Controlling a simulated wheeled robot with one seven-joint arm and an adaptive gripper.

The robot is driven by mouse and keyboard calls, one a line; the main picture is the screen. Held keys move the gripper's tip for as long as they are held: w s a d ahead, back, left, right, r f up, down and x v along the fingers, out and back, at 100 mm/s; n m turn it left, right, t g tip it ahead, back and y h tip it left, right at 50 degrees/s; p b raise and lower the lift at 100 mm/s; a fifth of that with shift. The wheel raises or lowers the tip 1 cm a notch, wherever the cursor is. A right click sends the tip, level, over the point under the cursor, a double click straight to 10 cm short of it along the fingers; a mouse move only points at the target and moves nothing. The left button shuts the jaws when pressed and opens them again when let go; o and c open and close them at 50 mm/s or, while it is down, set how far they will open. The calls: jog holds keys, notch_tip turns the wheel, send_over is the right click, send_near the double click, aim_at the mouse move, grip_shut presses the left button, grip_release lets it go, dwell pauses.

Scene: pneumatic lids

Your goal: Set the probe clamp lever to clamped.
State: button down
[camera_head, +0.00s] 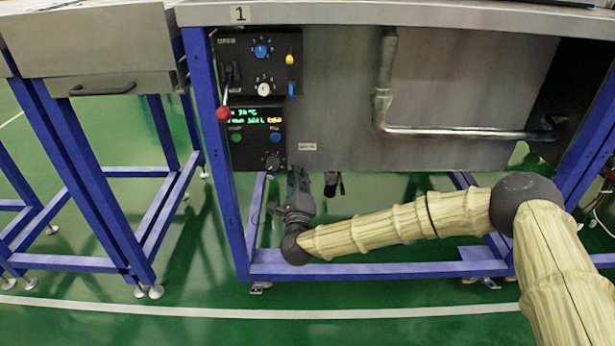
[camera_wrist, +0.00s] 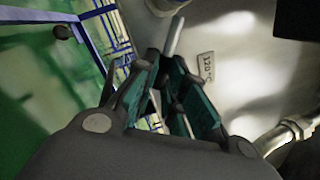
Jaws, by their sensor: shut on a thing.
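A slim pale grey rod, which looks like the probe clamp lever (camera_wrist: 176,36), rises from between the fingertips of my gripper (camera_wrist: 166,70) in the wrist view. The teal-padded fingers converge on its lower part and hide it. In the head view, my gripper (camera_head: 299,178) is at the lower edge of the steel tank, just below and right of the control panel (camera_head: 249,140). The lever cannot be made out there, and its pivot and end positions do not show clearly.
A red-knobbed lever (camera_head: 223,114) sticks out left of the panel. A small label (camera_head: 307,146) is on the tank front, above my gripper. A bent steel pipe (camera_head: 450,132) runs along the tank to the right. Blue frame legs (camera_head: 233,200) stand to the left.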

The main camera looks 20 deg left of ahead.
dwell(0.4)
jog(key=c, duration=1.5)
grip_release()
jog(key=shift+o, duration=0.2)
jog(key=shift+f, duration=0.1)
jog(key=v, duration=1.2)
